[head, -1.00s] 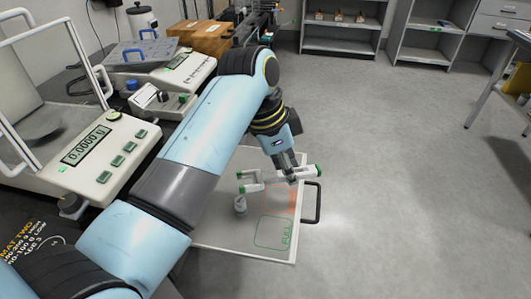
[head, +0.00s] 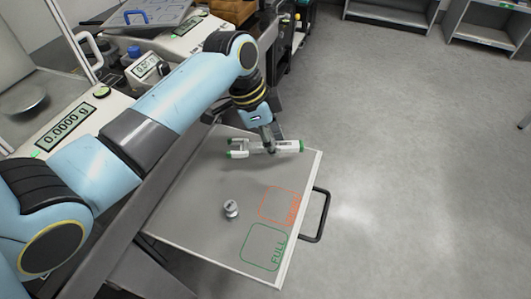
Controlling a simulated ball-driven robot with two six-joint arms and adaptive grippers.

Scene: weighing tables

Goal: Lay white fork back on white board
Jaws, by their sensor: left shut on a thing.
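The white fork (head: 288,147) has green ends, with two prongs to the left and a thicker body to the right. My left gripper (head: 269,148) comes down from above and is shut on the fork near its middle. The fork is level, over the far end of the white board (head: 190,208); I cannot tell whether it touches the surface. The board is a pale pull-out panel with a black handle, an orange outlined square and a green square marked FULL. My right gripper is not in view.
A small metal weight (head: 231,209) stands on the board left of the marked squares. Balances with displays (head: 75,122) stand on the bench to the left. Grey shelves (head: 395,14) are at the back. The floor to the right is clear.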

